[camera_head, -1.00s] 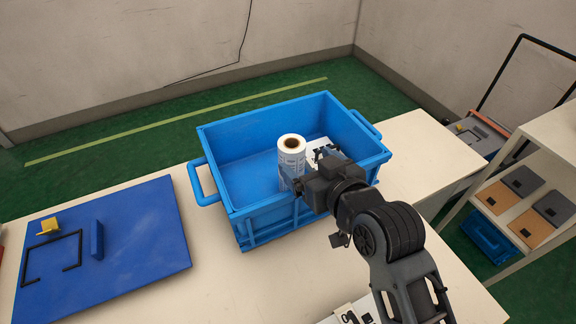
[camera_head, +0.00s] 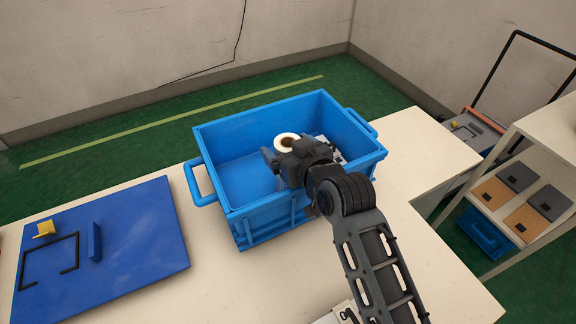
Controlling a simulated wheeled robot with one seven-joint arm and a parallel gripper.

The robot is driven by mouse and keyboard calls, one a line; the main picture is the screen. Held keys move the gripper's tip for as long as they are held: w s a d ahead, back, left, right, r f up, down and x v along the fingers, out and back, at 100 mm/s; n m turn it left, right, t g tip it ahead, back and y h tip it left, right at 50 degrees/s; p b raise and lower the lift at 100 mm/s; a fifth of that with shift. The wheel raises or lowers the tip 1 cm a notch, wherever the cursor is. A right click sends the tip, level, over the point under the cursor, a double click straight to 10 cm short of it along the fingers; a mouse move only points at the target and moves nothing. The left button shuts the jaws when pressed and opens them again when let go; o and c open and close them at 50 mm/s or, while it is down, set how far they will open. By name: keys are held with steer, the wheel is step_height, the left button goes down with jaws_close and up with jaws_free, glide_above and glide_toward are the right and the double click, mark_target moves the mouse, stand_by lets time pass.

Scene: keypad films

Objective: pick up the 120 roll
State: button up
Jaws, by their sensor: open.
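A white roll with a brown core (camera_head: 284,141) stands upright inside the blue crate (camera_head: 240,222). Only its top shows; its body and any number on it are hidden behind my gripper. My gripper (camera_head: 277,165) is over the crate, in front of the roll in this view. Its jaws are open, but the fingertips are mostly hidden by the wrist. I cannot tell whether the roll is between the fingers or touching them.
A white item with black marks (camera_head: 339,157) lies in the crate, partly hidden. A blue board (camera_head: 140,240) with a yellow piece (camera_head: 45,229) lies on the table (camera_head: 230,295) at left. Shelves (camera_head: 541,146) stand at right. The crate's left part is empty.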

steer(key=shift+c, duration=0.3)
steer(key=c, duration=1.4)
